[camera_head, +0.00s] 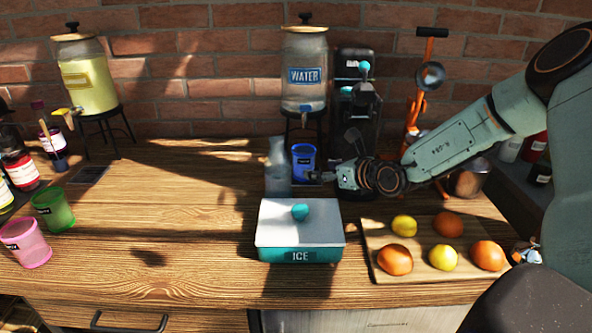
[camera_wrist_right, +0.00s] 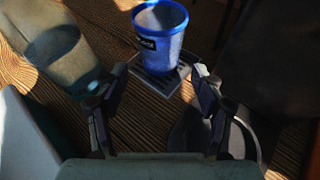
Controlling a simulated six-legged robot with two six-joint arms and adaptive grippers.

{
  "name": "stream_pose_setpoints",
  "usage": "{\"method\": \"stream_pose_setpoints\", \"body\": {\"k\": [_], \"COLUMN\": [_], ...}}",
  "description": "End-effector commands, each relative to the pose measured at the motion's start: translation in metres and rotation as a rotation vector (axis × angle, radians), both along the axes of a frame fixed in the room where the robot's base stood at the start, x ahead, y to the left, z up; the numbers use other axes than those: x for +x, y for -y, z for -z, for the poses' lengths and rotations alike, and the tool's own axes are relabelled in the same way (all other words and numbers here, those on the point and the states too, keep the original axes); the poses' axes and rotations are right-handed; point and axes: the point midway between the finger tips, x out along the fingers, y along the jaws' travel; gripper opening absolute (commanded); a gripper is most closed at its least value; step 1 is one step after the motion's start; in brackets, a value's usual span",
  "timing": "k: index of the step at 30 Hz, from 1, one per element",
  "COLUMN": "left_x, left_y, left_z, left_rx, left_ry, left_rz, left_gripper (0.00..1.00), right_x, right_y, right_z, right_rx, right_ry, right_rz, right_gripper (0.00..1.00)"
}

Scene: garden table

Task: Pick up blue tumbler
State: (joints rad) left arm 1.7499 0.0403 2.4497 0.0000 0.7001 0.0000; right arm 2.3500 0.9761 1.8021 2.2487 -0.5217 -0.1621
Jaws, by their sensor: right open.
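The blue tumbler (camera_head: 303,161) stands upright under the water dispenser (camera_head: 304,70), at the back middle of the table. In the right wrist view the tumbler (camera_wrist_right: 160,40) stands on a dark drip mat (camera_wrist_right: 160,83), just beyond the fingertips. My right gripper (camera_head: 325,177) reaches in from the right, close to the tumbler's right side. In the right wrist view its two fingers (camera_wrist_right: 162,78) are spread apart, with nothing between them. My left gripper does not show.
A glass carafe (camera_head: 278,168) stands close left of the tumbler. A teal ice box (camera_head: 300,235) sits in front. A cutting board (camera_head: 375,275) with several fruits lies at right. Pink (camera_head: 25,244) and green (camera_head: 54,211) tumblers stand at left. The table's left middle is mostly clear.

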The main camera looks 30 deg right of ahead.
Motion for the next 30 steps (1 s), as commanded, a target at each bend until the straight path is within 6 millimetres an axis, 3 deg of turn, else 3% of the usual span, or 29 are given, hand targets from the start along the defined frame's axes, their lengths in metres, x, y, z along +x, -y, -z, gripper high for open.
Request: {"method": "stream_pose_setpoints", "body": {"k": [13,24,30], "left_x": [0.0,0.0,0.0], "left_y": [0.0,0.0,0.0], "left_z": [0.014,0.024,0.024], "left_rx": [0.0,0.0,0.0], "left_ry": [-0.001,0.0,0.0], "left_rz": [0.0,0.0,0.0], "left_gripper": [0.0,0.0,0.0], "right_x": [0.021,0.063,0.07], "right_y": [-0.004,-0.012,-0.014], "right_z": [0.01,0.024,0.026], "right_rx": [-0.002,-0.004,0.002], "right_ry": [0.0,0.002,0.002], "right_rz": [-0.001,-0.002,0.0], "right_gripper": [0.68,0.68,0.68]}}
